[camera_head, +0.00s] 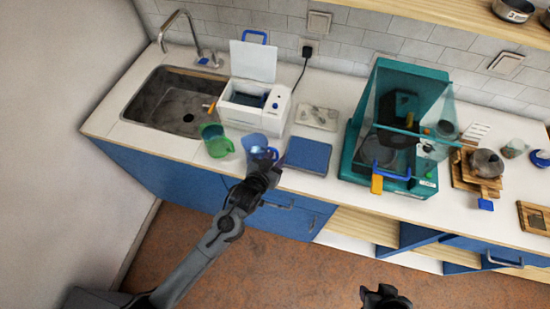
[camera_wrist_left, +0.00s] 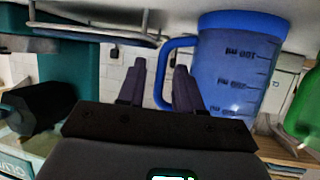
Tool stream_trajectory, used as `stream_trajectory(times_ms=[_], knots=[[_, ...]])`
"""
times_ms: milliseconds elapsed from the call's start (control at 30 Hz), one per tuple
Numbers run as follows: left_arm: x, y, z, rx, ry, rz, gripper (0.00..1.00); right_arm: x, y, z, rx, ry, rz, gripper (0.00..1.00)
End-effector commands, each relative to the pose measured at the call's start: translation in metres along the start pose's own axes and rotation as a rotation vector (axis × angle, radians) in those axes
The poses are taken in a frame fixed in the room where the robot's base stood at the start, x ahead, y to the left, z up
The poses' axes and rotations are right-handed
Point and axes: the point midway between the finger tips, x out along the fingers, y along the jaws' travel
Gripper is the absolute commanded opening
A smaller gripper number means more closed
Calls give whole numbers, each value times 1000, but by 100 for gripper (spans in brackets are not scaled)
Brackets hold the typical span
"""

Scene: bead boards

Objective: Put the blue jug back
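The blue jug (camera_head: 253,142) stands on the white counter in front of the white machine, beside a green jug (camera_head: 217,142). My left gripper (camera_head: 268,166) is at its near right side, above the counter's front edge. In the left wrist view, which looks upside down, the blue jug (camera_wrist_left: 240,65) has printed volume marks. Its handle (camera_wrist_left: 160,75) lies between the two spread fingers of my left gripper (camera_wrist_left: 158,82), with gaps showing around it. My right gripper (camera_head: 385,298) is at the bottom edge, away from the counter; its fingers are not clear.
A white machine (camera_head: 244,112) with its lid raised stands behind the jugs, right of the sink (camera_head: 170,100). A blue flat box (camera_head: 308,154) lies just right of my left gripper. A teal machine (camera_head: 355,150) with a clear cover stands further right.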

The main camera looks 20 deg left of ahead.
Motion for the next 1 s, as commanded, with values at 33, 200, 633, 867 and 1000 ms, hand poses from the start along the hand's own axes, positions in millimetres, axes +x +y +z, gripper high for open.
stream_trajectory(times_ms=[33, 200, 633, 867, 1000], knots=[[0, 0, 0, 0, 0, 0, 36, 0, 0, 0, -1, 0, 1, 43], [0, 0, 0, 0, 0, -1, 36, 0, 1, 0, -5, -1, 4, 43], [-44, 0, -2, 0, -1, 0, 36, -5, 2, -1, -9, -2, 7, 43], [-86, 0, -2, 0, -2, 0, 36, -7, 1, -2, -6, -2, 4, 43], [-105, 0, -2, 0, -1, 0, 36, -8, 1, -2, -3, -1, 2, 43]])
